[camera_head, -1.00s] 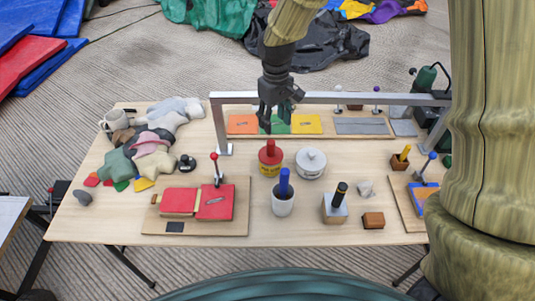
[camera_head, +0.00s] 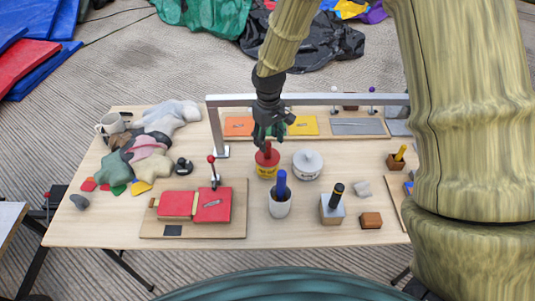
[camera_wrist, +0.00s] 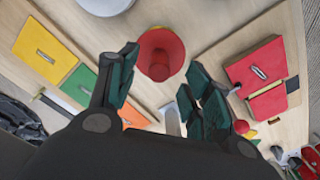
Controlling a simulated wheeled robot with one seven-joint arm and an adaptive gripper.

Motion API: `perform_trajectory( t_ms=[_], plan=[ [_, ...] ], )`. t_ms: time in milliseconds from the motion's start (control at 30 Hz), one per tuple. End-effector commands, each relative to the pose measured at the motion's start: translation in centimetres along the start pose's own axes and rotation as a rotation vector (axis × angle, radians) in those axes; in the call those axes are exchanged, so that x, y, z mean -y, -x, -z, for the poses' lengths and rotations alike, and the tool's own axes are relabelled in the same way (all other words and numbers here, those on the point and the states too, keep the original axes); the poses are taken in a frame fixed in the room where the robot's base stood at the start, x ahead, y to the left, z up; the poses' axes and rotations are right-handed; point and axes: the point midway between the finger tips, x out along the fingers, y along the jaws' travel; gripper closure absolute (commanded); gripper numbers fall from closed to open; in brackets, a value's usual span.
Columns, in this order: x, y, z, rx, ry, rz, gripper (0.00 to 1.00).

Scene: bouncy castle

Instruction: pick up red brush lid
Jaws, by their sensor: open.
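The red brush lid (camera_head: 267,158), with its upright red handle, sits on a yellow-labelled can on the table. In the wrist view the red lid (camera_wrist: 160,52) shows from above, ahead of and between my fingers. My gripper (camera_head: 268,136) is just above the handle, and its fingertips partly overlap the handle's top in the head view. In the wrist view my gripper (camera_wrist: 162,85) has its two green-padded fingers spread apart with nothing between the pads. I cannot tell whether a finger touches the handle.
A white lidded can (camera_head: 307,161) stands close to the right of the red lid. A metal frame (camera_head: 350,99) spans behind. Red pads on a board (camera_head: 195,205) lie at front left.

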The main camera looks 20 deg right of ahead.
Motion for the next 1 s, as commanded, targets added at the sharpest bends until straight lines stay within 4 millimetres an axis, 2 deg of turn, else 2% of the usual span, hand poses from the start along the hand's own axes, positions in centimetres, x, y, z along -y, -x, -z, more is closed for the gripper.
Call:
perform_trajectory(
  t_ms=[333, 700, 1000],
  plan=[
    [0.0, -3.2, 0.4, 0.001, -0.001, 0.000, 0.50],
    [0.0, -3.9, 0.4, -0.001, -0.001, 0.000, 0.50],
    [0.0, -3.9, 0.4, -0.001, -0.001, 0.000, 1.00]
  ],
)
